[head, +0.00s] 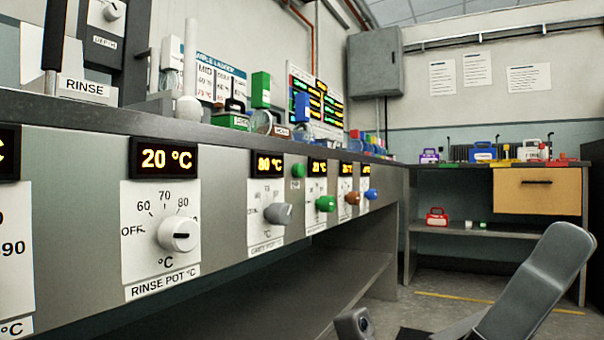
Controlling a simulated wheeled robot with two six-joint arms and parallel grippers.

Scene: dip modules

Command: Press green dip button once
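A small round green button (298,171) sits on the grey front panel (225,215), between the 80 °C display (269,165) and the display to its right. Its label is too small to read. A larger green knob (326,203) sticks out lower and to the right, below the second small display (317,167). My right gripper (355,323) shows partly at the bottom edge, low and well apart from the panel; its fingers are mostly cut off, and I cannot tell their opening. My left gripper is not in view.
The rinse pot dial (178,234) is nearest, under a 20 °C display (163,158). A grey knob (278,213), a brown knob (352,198) and a blue knob (371,194) line the panel. A shelf bench (480,232) stands at the back right; open floor lies before it.

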